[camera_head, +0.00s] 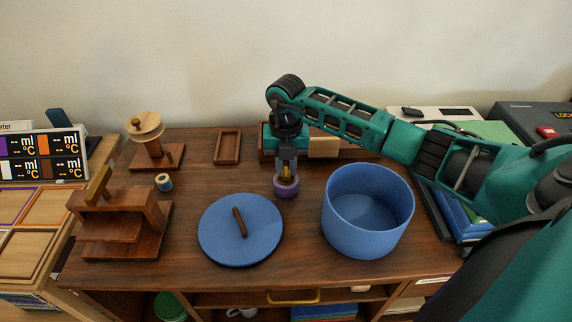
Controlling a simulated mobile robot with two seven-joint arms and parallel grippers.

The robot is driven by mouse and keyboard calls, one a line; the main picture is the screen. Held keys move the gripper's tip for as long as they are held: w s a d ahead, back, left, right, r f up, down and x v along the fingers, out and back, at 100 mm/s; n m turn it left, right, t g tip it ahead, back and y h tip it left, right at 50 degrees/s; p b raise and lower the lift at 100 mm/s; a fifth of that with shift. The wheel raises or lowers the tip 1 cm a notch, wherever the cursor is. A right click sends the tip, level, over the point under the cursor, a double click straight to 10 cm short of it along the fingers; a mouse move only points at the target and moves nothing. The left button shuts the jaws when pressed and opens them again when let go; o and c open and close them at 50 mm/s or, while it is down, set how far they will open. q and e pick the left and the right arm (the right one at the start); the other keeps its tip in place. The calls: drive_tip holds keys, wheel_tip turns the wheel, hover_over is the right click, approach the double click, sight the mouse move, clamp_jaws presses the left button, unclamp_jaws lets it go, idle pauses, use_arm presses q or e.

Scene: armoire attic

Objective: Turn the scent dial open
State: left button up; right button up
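A small round purple object (286,188) with a gold-coloured top stands on the brown wooden cabinet top, between the blue lid and the blue pot; it looks like the scent dial. My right gripper (286,170) points straight down over it, with its fingertips at the gold top. The gripper hides most of that top, and I cannot tell whether the fingers are closed on it or only around it. The dial's turned position does not show. My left gripper is out of view.
A blue lid (226,244) with a dark handle lies in front left, and an open blue pot (368,215) stands at right. A wooden press-like stand (120,222), a spool stand (154,150), a small spool (163,182) and a shallow wooden tray (228,147) are at left.

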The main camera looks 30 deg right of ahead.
clamp_jaws()
drive_tip(key=n, duration=0.3)
drive_tip(key=shift+n+b, duration=0.3)
drive_tip(key=shift+b, duration=0.05)
drive_tip(key=n+b, duration=0.1)
drive_tip(key=n, duration=0.4)
drive_tip(key=shift+a+n, duration=0.15)
drive_tip(key=shift+n, duration=0.15)
drive_tip(key=n+b, duration=0.1)
drive_tip(key=n, duration=0.3)
drive_tip(key=shift+a, duration=0.1)
drive_tip(key=n+b, duration=0.1)
drive_tip(key=n, duration=0.1)
drive_tip(key=shift+n, duration=0.4)
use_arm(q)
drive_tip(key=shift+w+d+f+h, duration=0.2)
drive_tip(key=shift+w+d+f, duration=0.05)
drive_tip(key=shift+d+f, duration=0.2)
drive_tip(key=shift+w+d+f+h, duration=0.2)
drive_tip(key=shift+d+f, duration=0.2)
use_arm(e)
drive_tip(key=shift+n, duration=1)
